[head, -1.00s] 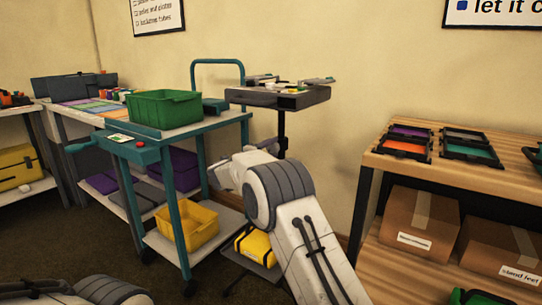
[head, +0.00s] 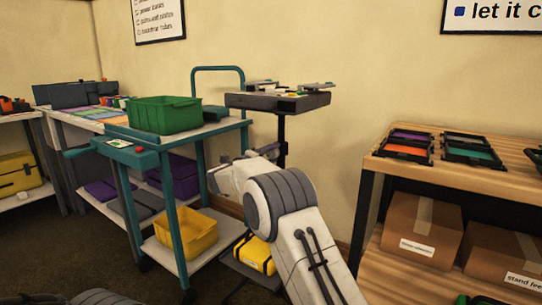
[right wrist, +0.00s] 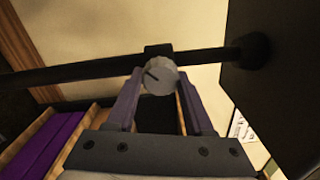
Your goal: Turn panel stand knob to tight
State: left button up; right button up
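The panel stand (head: 282,130) is a dark post behind the teal cart, with a dark panel (head: 262,102) on top. In the right wrist view its post (right wrist: 85,70) runs across the picture to the dark panel (right wrist: 275,85). A round grey knob (right wrist: 163,77) with a dark pointer line sits at a black collar (right wrist: 157,50) on the post. My right gripper (right wrist: 160,83) has one finger at each side of the knob and appears closed on it. In the head view the right gripper (head: 222,178) is partly hidden against the post. My left gripper is out of view.
A teal cart (head: 180,142) with a green bin (head: 165,114) and a yellow bin (head: 187,235) stands left of the stand. A yellow case (head: 254,254) lies low by the stand. A wooden shelf (head: 470,172) with trays and boxes stands at right.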

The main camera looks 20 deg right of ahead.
jog(key=o, duration=0.4)
jog(key=shift+d+f, duration=0.1)
jog(key=shift+f, duration=0.05)
jog(key=shift+c, duration=0.2)
jog(key=shift+s+a+r, duration=0.2)
jog(key=shift+s+a, duration=0.1)
jog(key=shift+a, duration=0.15)
jog(key=p+v, duration=0.2)
jog(key=v, duration=0.7)
jog(key=shift+s+a, duration=0.2)
jog(key=shift+f, duration=0.1)
